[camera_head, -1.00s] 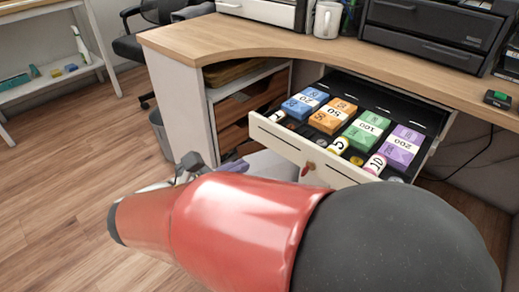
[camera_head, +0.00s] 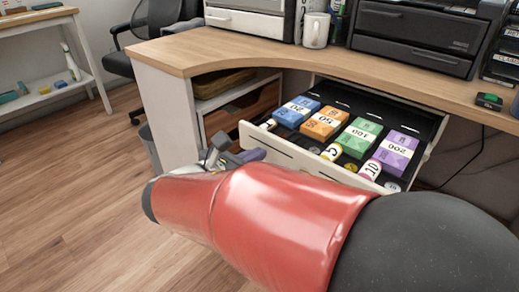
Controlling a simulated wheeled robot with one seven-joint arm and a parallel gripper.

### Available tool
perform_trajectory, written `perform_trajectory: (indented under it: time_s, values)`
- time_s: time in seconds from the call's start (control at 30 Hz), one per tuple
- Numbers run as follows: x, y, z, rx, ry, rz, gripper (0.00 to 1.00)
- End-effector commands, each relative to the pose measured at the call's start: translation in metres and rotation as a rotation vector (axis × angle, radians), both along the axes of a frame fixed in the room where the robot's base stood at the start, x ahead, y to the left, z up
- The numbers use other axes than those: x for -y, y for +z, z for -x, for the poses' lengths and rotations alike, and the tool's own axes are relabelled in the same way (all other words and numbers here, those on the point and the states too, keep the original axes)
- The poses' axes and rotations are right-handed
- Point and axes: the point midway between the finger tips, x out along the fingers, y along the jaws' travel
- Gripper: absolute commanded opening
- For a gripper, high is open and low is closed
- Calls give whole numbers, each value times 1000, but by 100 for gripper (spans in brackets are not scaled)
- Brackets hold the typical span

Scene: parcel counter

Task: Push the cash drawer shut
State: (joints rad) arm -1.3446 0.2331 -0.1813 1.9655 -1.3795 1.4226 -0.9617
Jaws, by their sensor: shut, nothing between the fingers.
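The cash drawer (camera_head: 262,146) stands open below the counter, its pale front panel pulled out toward me. Inside its black tray lie banded note bundles: blue (camera_head: 296,111), orange (camera_head: 324,123), green (camera_head: 358,137) and purple (camera_head: 396,152), with coin rolls in front. My red and black arm crosses the foreground and hides the lower and right part of the drawer front. My gripper (camera_head: 238,157) shows only partly beyond the arm, just in front of the drawer's left front. It is shut and empty. I cannot tell whether it touches the panel.
The wooden counter (camera_head: 205,52) curves above the drawer, with a white mug (camera_head: 316,30), a black printer (camera_head: 415,32) and a small dark device (camera_head: 489,101) on it. A bin (camera_head: 150,147) and office chair (camera_head: 150,30) stand at left. The floor at left is clear.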

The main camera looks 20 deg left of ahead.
Motion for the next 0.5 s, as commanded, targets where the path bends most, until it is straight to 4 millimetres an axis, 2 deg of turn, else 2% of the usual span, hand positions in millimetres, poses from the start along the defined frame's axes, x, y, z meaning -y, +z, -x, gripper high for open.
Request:
perform_trajectory:
  time_s: [0.13, 0.5]
  values:
    - [4, 1, -10, -1, -2, 0, 0]
    - [25, 1, -58, 0, -4, 1, 0]
